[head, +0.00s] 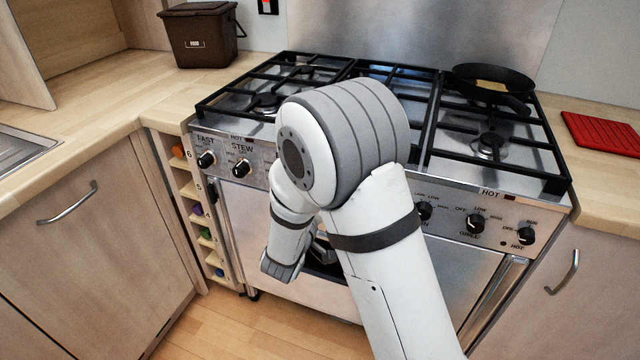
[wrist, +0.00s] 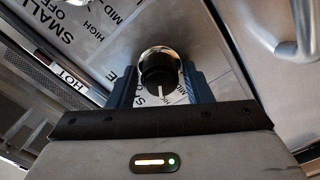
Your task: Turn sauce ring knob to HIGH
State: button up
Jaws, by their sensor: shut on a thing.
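In the wrist view a round black knob (wrist: 157,62) with a bright metal collar stands on the steel cooker panel. A white pointer line on it points toward the bottom of the picture. My gripper (wrist: 159,76) is shut on this knob, with one blue finger on each side. The knob's own name label cannot be read here, so I cannot tell from print which ring it serves. Printed words SMALL, OFF, MID and HIGH show to its left. In the head view my arm hides the gripper and the middle knobs.
A STEW knob (head: 242,168) and a FAST knob (head: 206,160) sit at the panel's left, with a GRILL knob (head: 475,223) at the right. A black pan (head: 493,77) stands on the back right of the hob. A door handle (wrist: 284,40) shows in the wrist view.

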jog(key=shift+n+p, duration=0.3)
jog(key=shift+n, duration=0.1)
jog(key=o, duration=0.7)
jog(key=shift+o, duration=0.2)
jog(key=v, duration=0.7)
jog(key=shift+s+a+p, duration=0.15)
jog(key=shift+s+p, duration=0.2)
